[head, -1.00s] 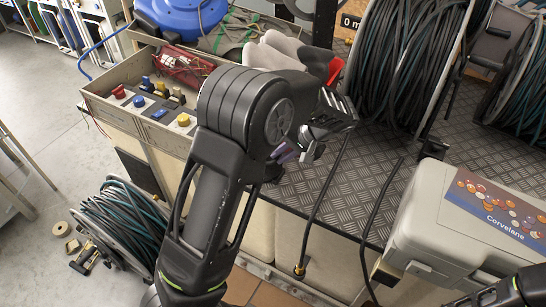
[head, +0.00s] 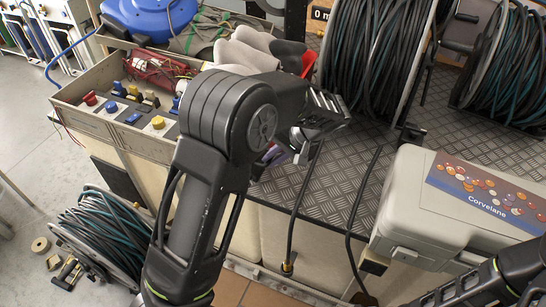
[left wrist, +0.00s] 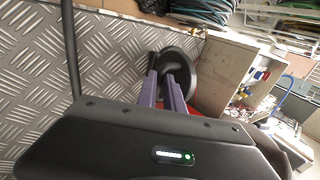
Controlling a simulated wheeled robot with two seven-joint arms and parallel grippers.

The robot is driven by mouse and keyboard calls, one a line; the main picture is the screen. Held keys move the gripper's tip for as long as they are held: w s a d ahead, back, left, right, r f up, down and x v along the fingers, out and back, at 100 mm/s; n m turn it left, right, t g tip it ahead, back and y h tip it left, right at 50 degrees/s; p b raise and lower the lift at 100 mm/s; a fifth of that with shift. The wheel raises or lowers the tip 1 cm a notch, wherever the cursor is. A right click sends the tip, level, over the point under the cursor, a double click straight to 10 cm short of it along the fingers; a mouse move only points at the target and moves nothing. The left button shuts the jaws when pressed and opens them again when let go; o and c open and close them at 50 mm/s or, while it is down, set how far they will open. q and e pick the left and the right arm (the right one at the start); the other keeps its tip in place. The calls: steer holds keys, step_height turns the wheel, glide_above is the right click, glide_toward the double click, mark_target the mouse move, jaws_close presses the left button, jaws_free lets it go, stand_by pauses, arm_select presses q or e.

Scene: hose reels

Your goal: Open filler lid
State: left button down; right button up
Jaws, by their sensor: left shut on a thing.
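My left gripper (head: 272,154) reaches over the bench from the left, and its purple fingers show just past my dark wrist in the head view. In the left wrist view the fingers (left wrist: 171,92) are close together against a black round lid (left wrist: 184,66), shut on its near side. A little red shows just below the lid. I cannot tell how far the lid is raised or turned. In the head view the lid is hidden behind my left arm. My right arm enters at the lower right, and its gripper does not show clearly.
A grey case (head: 440,205) marked Corvelane stands at the right. Large hose reels (head: 375,60) stand behind on the checker-plate top (head: 335,165). A tray of switches (head: 100,112) and grey gloves (head: 248,52) lie at the left and back. Black hoses (head: 305,200) hang over the front edge.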

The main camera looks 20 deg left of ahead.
arm_select(q)
steer(key=c, duration=1.5)
jaws_free()
steer(key=shift+s+a+f, duration=0.25)
steer(key=shift+a, duration=0.05)
steer(key=shift+d+r, duration=0.1)
steer(key=shift+r, duration=0.05)
steer(key=v, duration=0.7)
steer(key=shift+w+d+r, duration=0.2)
steer(key=shift+d+r, duration=0.05)
